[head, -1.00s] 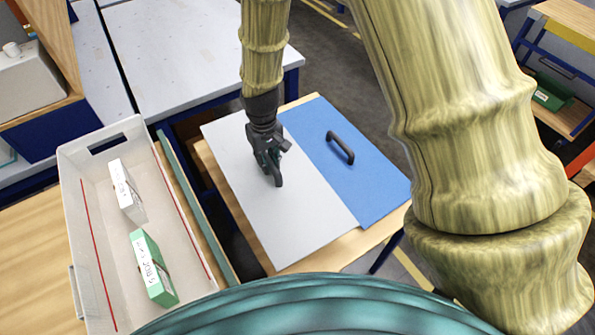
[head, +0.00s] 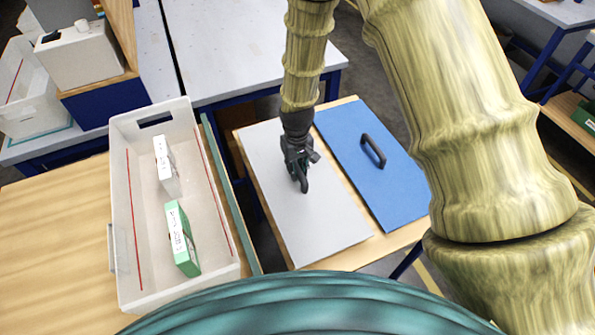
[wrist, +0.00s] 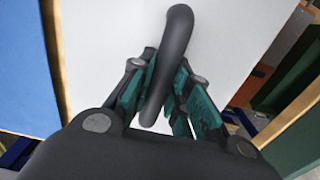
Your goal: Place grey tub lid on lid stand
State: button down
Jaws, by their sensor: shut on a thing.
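The grey tub lid (head: 290,215) is a flat pale panel with a dark bar handle (wrist: 179,35). My gripper (head: 300,168) is shut on that handle, and the wrist view shows its fingers (wrist: 168,85) on either side of the bar. The lid lies flat over the left part of a wooden-topped stand (head: 398,243), beside a blue lid (head: 375,180) with its own black handle. A strip of wood shows between the two lids. I cannot tell whether the grey lid touches the wood or hangs just above it.
An open grey tub (head: 125,215) with red lines stands on the wooden table (head: 50,235) at left. It holds a white box (head: 167,165) and a green box (head: 182,240). A grey-topped table (head: 240,45) stands behind. A green rail (head: 235,200) runs between tub and stand.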

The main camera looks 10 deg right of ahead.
aim_at(297, 167)
jog(key=shift+w+f, duration=0.1)
jog(key=shift+f, duration=0.85)
jog(key=shift+f, duration=0.2)
jog(key=c, duration=1.3)
grip_release()
jog(key=shift+c, duration=0.2)
jog(key=shift+r+b, duration=1.1)
jog(key=shift+r, duration=5.05)
